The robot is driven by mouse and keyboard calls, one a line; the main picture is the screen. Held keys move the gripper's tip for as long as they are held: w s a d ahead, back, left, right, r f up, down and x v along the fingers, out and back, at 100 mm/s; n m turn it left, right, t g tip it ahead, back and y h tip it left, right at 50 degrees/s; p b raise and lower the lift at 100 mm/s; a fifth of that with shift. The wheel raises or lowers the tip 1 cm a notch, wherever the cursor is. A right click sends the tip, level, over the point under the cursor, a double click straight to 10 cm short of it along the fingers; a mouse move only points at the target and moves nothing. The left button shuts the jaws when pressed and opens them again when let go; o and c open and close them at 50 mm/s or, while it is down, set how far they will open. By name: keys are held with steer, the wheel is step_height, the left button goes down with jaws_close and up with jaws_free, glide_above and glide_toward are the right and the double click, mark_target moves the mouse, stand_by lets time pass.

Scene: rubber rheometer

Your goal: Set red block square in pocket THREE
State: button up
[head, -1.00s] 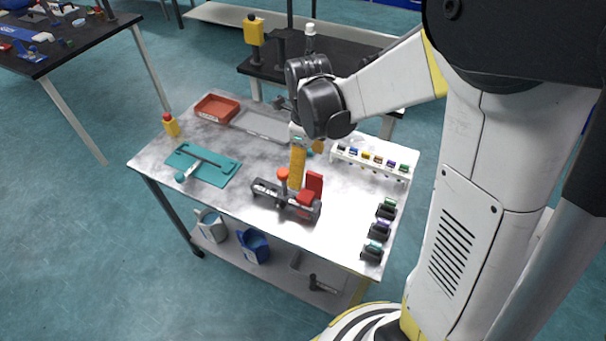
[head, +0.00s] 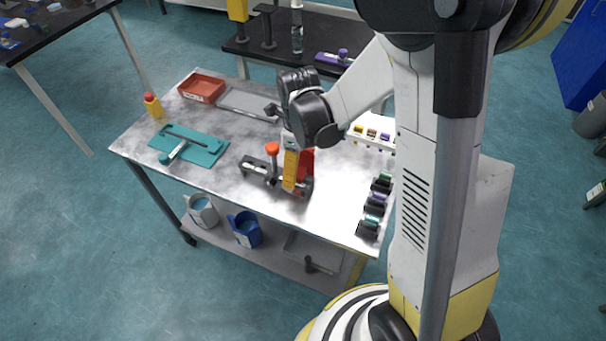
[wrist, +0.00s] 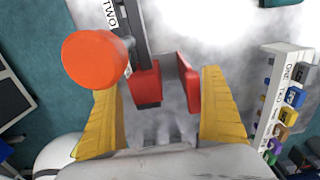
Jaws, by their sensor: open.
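A red block (wrist: 147,85) sits at the end of a dark clamp fixture (head: 256,170) in the middle of the table. A thin upright red plate (wrist: 188,82) stands beside it with a narrow gap between. In the head view, red (head: 306,162) shows behind my finger; I cannot tell the two pieces apart there. My gripper (wrist: 160,84) is open, its yellow fingers on either side of both red pieces, apparently not touching them. No label THREE is legible.
A white rack (wrist: 268,100) marked ONE holds several coloured pieces on the right. Dark holders (head: 375,203) line the table's right edge. A teal board (head: 205,150), yellow bottle (head: 153,106), red tray (head: 201,88) and grey tray (head: 247,102) occupy the left and back.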

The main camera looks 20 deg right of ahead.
steer(key=c, duration=1.5)
steer(key=shift+r, duration=0.15)
